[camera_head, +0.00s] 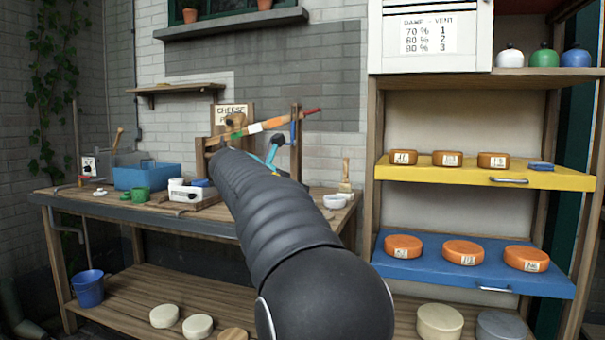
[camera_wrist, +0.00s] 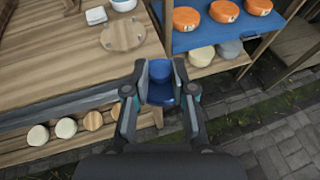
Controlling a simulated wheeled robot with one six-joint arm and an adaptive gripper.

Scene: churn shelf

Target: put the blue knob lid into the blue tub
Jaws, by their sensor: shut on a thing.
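In the wrist view my gripper (camera_wrist: 160,66) is shut on the blue knob lid (camera_wrist: 160,73), held in the air with paved ground below. The blue tub (camera_head: 142,178) stands on the left part of the workbench, well to the left of my gripper. It is not in the wrist view.
A shelf with orange cheeses on yellow (camera_head: 560,179) and blue (camera_head: 400,265) boards stands right.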

